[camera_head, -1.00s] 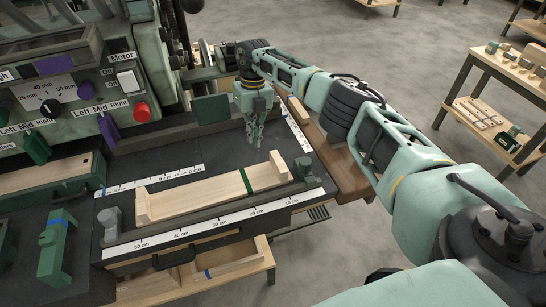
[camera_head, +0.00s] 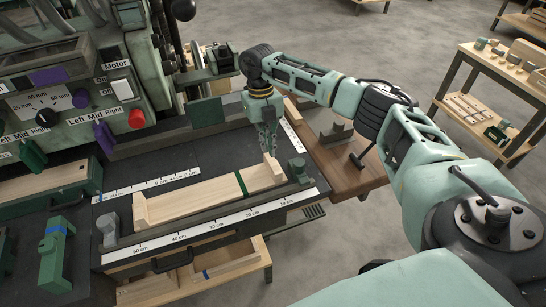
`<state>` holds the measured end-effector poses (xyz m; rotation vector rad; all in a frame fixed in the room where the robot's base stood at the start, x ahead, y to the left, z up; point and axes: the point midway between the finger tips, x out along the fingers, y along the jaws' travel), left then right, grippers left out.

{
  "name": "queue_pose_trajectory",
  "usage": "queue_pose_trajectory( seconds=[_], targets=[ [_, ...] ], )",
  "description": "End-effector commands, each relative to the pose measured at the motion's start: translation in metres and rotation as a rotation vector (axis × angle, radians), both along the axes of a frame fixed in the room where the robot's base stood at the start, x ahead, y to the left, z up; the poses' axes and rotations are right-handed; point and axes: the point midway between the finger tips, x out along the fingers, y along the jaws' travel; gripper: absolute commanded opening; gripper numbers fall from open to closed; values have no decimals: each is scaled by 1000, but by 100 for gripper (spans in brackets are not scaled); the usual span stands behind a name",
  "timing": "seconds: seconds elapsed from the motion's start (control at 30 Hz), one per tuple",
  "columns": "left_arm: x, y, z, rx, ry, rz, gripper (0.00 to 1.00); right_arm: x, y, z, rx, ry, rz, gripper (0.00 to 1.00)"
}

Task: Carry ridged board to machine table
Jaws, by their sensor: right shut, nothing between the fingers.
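A pale wooden board (camera_head: 200,200) with a raised block at each end, probably the ridged board, lies on the dark machine table (camera_head: 95,207). A green band crosses it toward its right end. My right gripper (camera_head: 270,151) points down just above the board's right end block (camera_head: 277,167). Its fingers are shut with nothing between them. I cannot tell whether the fingertips touch the block. My left gripper is not in view.
A machine panel with a red knob (camera_head: 136,119) stands at the back left. White rulers (camera_head: 215,223) mark the machine table. A green block (camera_head: 52,250) stands at the left. A brown wooden table (camera_head: 345,170) adjoins at the right. A cart (camera_head: 470,85) with small parts stands farther right.

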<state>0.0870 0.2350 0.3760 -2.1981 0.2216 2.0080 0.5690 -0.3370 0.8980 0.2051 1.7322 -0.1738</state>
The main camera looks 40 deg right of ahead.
Motion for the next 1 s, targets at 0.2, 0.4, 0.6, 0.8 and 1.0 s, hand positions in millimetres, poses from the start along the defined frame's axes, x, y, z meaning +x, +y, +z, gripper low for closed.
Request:
queue_pose_trajectory(
  seconds=[0.2,0.4,0.6,0.8,1.0],
  targets=[
    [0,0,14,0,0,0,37,-29,6,2,0,3,3,0],
    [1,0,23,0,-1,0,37,-53,12,2,1,1,2,0],
    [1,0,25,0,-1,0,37,-55,13,-14,0,1,0,0],
    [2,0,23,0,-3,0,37,-54,13,-18,1,2,1,0],
    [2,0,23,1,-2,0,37,-56,14,-19,1,6,2,0]
  ],
)
